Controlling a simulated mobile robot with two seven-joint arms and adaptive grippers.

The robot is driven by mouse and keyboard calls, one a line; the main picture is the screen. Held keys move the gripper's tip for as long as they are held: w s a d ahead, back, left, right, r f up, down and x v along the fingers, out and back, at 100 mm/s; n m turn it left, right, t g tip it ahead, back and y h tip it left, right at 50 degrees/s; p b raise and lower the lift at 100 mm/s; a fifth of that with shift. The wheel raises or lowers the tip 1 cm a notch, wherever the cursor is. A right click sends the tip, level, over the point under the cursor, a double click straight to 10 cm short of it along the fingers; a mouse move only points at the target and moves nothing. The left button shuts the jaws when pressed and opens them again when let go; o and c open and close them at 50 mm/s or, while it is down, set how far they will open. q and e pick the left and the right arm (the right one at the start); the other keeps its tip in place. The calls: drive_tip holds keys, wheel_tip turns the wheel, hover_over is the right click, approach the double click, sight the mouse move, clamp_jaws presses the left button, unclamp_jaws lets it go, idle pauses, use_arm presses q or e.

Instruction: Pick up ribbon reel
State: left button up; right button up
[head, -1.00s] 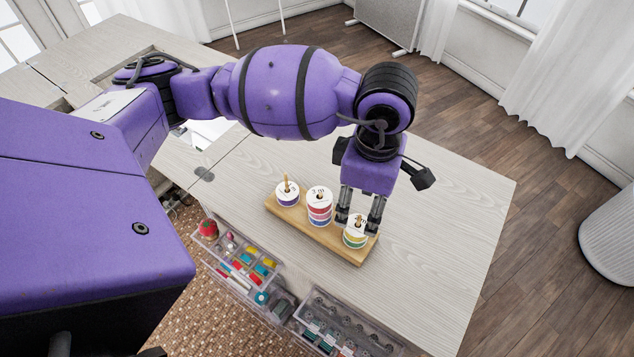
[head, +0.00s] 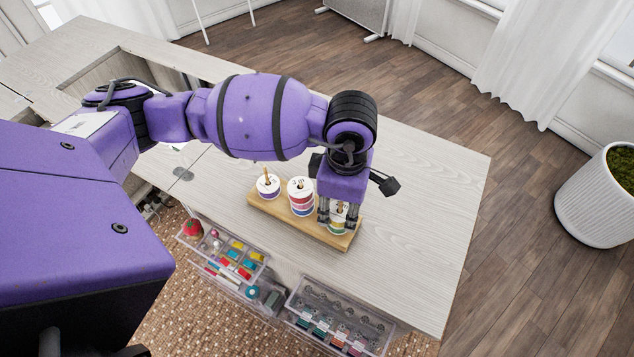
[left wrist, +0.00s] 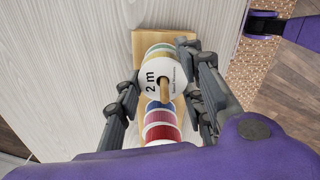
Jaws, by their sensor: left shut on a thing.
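A wooden stand (head: 292,220) on the table carries three stacks of ribbon reels on pegs. My left gripper (head: 338,221) points down over the stand's right end. Its fingers are shut on the ribbon reel stack there, one finger on each side. In the left wrist view the held ribbon reel (left wrist: 154,78) has a white top marked "2 m" and green and yellow edges below, with the wooden peg through its middle. The stack still sits around its peg, low at the stand. The middle stack (head: 301,197) and the short left stack (head: 268,186) stand beside it. My right gripper is out of view.
Clear organizer trays with colourful thread and sewing bits (head: 235,260) and several bobbins (head: 340,318) sit below the table's front edge. The tabletop (head: 425,190) right of the stand is clear. A white planter (head: 598,205) stands on the floor at right.

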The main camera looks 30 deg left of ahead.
use_arm(q)
drive_tip(key=shift+w+r, duration=0.1)
drive_tip(key=shift+r, duration=0.05)
wheel_tip(320, 180, up, 10)
idle(0.5)
